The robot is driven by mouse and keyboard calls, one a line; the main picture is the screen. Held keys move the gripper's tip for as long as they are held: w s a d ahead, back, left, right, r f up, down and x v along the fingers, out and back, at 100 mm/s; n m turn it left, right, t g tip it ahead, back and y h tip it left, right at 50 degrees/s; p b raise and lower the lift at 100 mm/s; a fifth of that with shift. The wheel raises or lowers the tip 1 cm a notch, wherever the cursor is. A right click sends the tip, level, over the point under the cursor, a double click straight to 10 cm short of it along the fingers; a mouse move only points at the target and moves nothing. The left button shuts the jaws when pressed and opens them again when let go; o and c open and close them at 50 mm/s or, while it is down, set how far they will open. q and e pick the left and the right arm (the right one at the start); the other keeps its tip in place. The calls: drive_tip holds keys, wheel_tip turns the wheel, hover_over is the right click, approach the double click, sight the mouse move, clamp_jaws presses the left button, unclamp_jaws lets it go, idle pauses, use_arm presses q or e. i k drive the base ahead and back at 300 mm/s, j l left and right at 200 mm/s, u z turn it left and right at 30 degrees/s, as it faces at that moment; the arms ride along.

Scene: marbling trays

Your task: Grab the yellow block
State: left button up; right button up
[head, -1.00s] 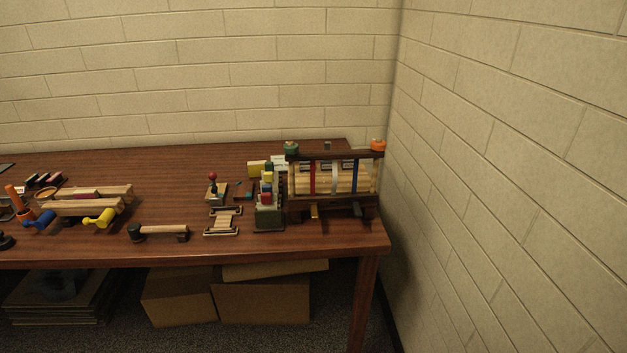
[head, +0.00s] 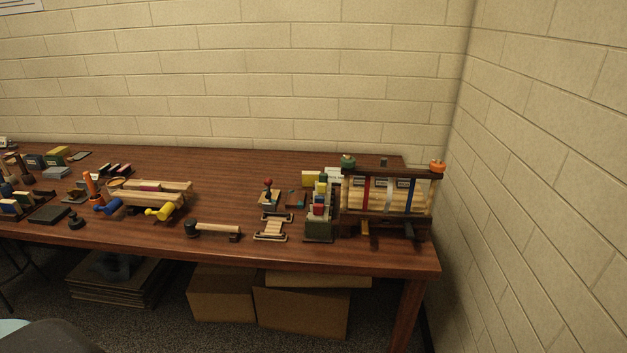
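Several yellow items show, and I cannot tell for sure which is the yellow block. A flat-faced yellow piece (head: 311,178) stands at the back of the table, left of the wooden rack. A smaller yellow piece (head: 321,188) sits among coloured pieces in a dark green holder (head: 319,232). A yellowish box (head: 57,152) stands far left among dark boxes. Neither of my grippers is in view.
The brown wooden table (head: 235,168) runs along the brick wall, ending near the right wall. The wooden rack (head: 388,197) with coloured straps stands at its right end. Wooden bars (head: 150,196) with yellow and blue handles lie left. Cardboard boxes (head: 300,305) sit underneath.

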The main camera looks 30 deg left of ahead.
sight(308, 178)
drive_tip(key=j+z, duration=0.2)
drive_tip(key=j, duration=0.25)
drive_tip(key=j+z, duration=0.2)
drive_tip(key=j, duration=0.25)
drive_tip(key=k+j+z, duration=0.2)
drive_tip(key=j, duration=0.2)
drive_tip(key=j+z, duration=0.2)
drive_tip(key=j, duration=0.25)
drive_tip(key=k+j+z, duration=0.2)
drive_tip(key=j, duration=0.2)
drive_tip(key=i, duration=0.1)
